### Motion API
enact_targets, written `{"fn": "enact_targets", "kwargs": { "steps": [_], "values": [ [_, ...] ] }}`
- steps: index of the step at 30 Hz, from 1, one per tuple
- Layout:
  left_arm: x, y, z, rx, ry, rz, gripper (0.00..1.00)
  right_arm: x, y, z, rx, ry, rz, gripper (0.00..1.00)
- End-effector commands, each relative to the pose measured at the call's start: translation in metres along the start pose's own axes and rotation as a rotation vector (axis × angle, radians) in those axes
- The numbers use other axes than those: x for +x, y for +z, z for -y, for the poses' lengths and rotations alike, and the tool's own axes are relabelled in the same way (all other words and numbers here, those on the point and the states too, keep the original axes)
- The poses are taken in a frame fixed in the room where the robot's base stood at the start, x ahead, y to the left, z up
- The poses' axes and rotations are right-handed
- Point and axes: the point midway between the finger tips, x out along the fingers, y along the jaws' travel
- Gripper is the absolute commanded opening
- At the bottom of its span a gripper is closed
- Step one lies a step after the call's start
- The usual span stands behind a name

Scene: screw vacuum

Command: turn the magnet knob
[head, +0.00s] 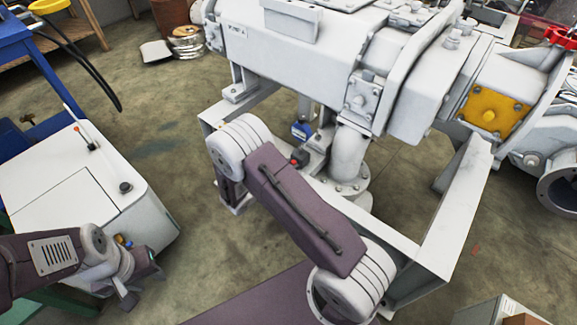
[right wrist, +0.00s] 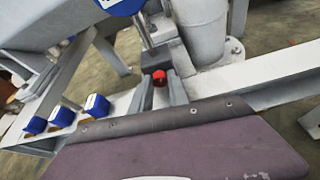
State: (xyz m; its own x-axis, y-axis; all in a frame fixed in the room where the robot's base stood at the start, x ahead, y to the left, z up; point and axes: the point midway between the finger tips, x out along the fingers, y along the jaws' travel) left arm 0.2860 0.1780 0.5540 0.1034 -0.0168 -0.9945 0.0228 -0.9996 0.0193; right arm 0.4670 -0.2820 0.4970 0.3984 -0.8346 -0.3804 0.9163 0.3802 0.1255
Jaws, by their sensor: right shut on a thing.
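The magnet knob is a small red knob (head: 296,158) on a dark block (head: 310,157), the magnet base, on the white frame below the machine. In the right wrist view the red knob (right wrist: 159,77) sits between the two grey fingers of my right gripper (right wrist: 161,92), which is shut on it. My left gripper (head: 142,287) is at the lower left, fingers apart, empty, in front of the white cabinet.
The large white vacuum machine (head: 290,50) fills the top, with a flanged pipe (head: 350,160) right of the base. Frame beams (head: 455,215) surround the work spot. A white cabinet (head: 60,200) stands at left.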

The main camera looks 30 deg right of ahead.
Motion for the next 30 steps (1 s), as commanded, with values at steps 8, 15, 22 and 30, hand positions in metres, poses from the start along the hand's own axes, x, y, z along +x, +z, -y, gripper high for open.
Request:
{"fn": "enact_targets", "kwargs": {
  "steps": [8,15,22,30],
  "values": [
    [0.022,0.002,0.000,0.000,0.000,0.000,0.36,0.002,-0.004,0.003,0.211,0.088,0.000,0.00],
    [0.038,0.004,0.001,0.000,0.000,0.000,0.36,0.002,-0.004,0.005,0.348,0.144,0.000,0.00],
    [0.046,0.005,0.001,0.000,0.000,0.000,0.36,0.001,-0.003,0.005,0.421,0.174,0.001,0.00],
    [0.048,0.005,0.001,0.000,0.000,0.000,0.36,0.001,-0.001,0.005,0.448,0.185,0.001,0.00]
  ]
}}
